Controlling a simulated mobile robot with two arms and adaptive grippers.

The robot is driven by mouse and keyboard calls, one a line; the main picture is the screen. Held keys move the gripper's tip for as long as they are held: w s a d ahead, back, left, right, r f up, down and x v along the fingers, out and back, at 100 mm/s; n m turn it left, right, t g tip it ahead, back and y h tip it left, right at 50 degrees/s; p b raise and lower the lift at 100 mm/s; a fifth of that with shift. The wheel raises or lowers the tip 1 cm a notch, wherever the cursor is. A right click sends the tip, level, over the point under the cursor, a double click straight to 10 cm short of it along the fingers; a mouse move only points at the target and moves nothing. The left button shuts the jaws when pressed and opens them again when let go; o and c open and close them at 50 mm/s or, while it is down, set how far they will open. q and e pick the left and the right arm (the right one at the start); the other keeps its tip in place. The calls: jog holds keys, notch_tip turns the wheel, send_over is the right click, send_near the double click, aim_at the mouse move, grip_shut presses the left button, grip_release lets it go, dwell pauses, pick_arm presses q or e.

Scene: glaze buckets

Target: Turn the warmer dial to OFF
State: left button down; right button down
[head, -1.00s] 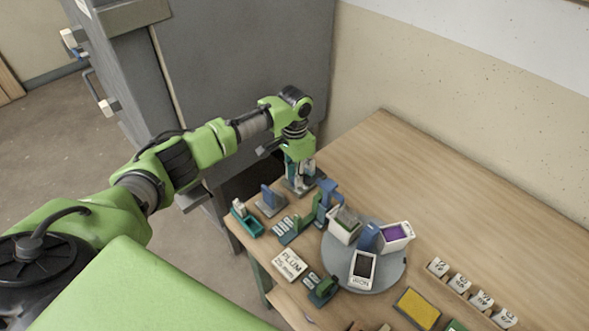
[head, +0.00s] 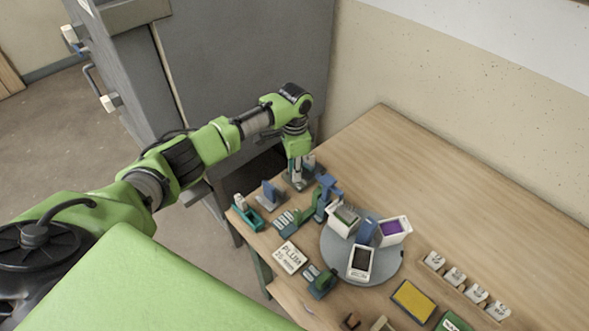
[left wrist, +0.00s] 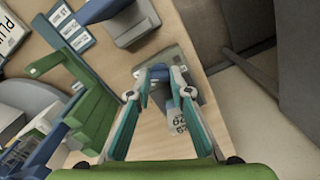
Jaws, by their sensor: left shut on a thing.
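My left gripper (head: 299,182) points down at the far left corner of the table. In the left wrist view its teal fingers (left wrist: 158,76) close on a small blue piece (left wrist: 159,92), which looks like the dial knob. The knob sits over a grey-green base plate (left wrist: 178,65), which looks like the warmer. A pale block with digits (left wrist: 179,122) lies beside the fingers. The dial's markings and its pointing direction cannot be read; in the head view the hand hides the knob. My right gripper is not in view.
A round grey turntable (head: 334,259) bears white tubs and a blue block. A green and blue stand (head: 322,195) is close to the hand. A PLUM card (head: 290,257) and labelled strips lie in front. Dark cabinets (head: 235,75) stand behind; the table's right rear is clear.

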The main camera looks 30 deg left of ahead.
pick_arm(q)
jog(key=c, duration=1.8)
grip_release()
jog(key=shift+c, duration=0.2)
jog(key=shift+r, duration=0.2)
notch_tip(320, 180, up, 12)
jog(key=shift+f, duration=0.15)
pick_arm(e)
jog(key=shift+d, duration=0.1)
